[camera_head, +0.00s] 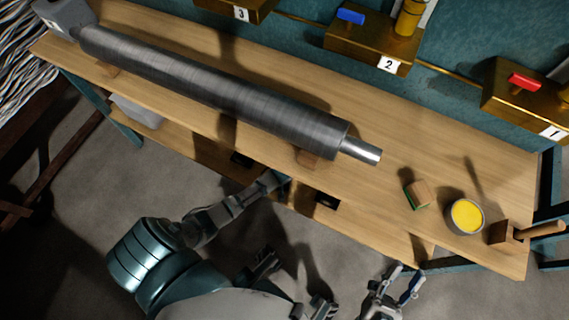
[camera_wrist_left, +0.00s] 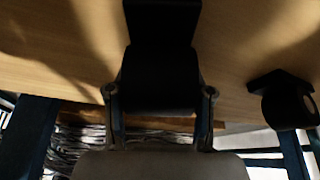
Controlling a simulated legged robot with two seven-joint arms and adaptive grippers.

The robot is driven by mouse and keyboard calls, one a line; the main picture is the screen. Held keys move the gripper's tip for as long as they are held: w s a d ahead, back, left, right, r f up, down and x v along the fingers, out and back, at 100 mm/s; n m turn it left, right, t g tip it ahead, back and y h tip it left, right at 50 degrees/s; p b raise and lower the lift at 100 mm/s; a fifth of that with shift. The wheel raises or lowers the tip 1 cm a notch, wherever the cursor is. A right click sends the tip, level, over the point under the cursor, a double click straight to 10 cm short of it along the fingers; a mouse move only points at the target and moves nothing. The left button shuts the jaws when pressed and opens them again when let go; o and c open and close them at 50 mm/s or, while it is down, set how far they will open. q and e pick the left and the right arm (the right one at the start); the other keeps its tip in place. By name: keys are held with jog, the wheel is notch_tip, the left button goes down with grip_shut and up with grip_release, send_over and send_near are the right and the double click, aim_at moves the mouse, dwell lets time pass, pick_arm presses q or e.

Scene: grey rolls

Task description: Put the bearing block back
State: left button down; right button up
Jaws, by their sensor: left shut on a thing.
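In the left wrist view, my left gripper (camera_wrist_left: 160,95) has a finger on each side of a dark block, which I take for the bearing block (camera_wrist_left: 160,40), and is shut on it. The block is in front of a wooden surface, and shadow hides its details. Whether it touches the wood I cannot tell. In the head view my left arm reaches the front edge of the bench, and its gripper is not clearly seen. A large grey roll (camera_head: 220,90) lies along the bench, with a bright shaft end at its right. My right gripper (camera_head: 404,280) is open and empty, in front of the bench.
A second dark block with a round opening (camera_wrist_left: 288,103) is at right in the wrist view. On the bench (camera_head: 440,150) are a green-edged wooden block (camera_head: 418,194), a yellow-filled pot (camera_head: 466,215) and a mallet (camera_head: 505,232). Numbered brass holders (camera_head: 372,45) line the back.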

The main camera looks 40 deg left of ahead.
pick_arm(q)
jog(key=c, duration=0.5)
grip_release()
jog(key=shift+o, duration=0.3)
jog(key=shift+a, duration=0.2)
